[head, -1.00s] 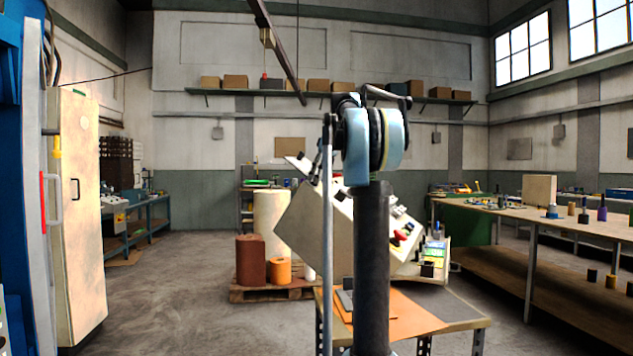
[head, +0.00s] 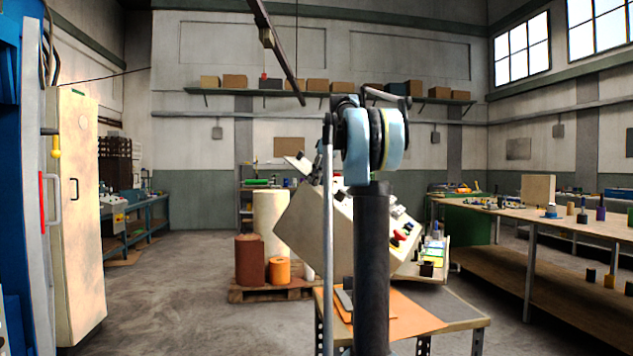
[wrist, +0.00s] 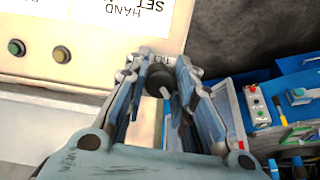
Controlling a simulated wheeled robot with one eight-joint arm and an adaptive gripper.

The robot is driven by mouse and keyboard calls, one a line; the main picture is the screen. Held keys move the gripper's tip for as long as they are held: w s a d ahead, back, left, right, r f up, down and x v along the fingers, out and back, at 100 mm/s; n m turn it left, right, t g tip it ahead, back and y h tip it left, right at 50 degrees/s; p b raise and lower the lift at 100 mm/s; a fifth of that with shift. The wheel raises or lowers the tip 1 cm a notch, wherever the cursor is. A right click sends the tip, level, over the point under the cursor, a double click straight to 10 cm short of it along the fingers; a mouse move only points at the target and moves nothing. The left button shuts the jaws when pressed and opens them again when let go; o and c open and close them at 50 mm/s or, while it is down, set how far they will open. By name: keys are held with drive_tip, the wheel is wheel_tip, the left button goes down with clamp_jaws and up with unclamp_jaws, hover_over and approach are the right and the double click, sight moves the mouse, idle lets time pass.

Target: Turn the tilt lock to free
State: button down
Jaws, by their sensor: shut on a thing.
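In the wrist view, a dark round knob (wrist: 158,76) with a pale pointer mark sits at the panel's lower edge, under a label partly hidden that seems to begin "TIL"; I take it as the tilt lock. My gripper (wrist: 158,70) is shut on this knob, one finger on each side. The cream control panel (wrist: 60,30) carries upside-down print, "HAND" and "SET". In the head view the tilted control box (head: 312,232) stands on the bench behind my arm. My arm hides part of the box, and my gripper cannot be made out there.
In the wrist view, a green button (wrist: 17,48) and a dull olive button (wrist: 61,54) are left of the knob. Blue trays (wrist: 285,92) and a small switch box (wrist: 256,104) lie to the right. In the head view, an orange sheet (head: 408,314) covers part of the bench.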

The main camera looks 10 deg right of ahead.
drive_tip(key=m, duration=0.4)
drive_tip(key=shift+w+d+g+y, duration=0.1)
drive_tip(key=shift+g+y, duration=0.2)
drive_tip(key=shift+y, duration=0.1)
drive_tip(key=m+y, duration=0.1)
drive_tip(key=m, duration=0.7)
drive_tip(key=shift+m+y, duration=0.9)
drive_tip(key=shift+m, duration=1.4)
drive_tip(key=c, duration=1.3)
unclamp_jaws()
drive_tip(key=shift+c, duration=0.2)
drive_tip(key=shift+r, duration=0.1)
drive_tip(key=v, duration=1.1)
drive_tip(key=shift+d+r, duration=0.25)
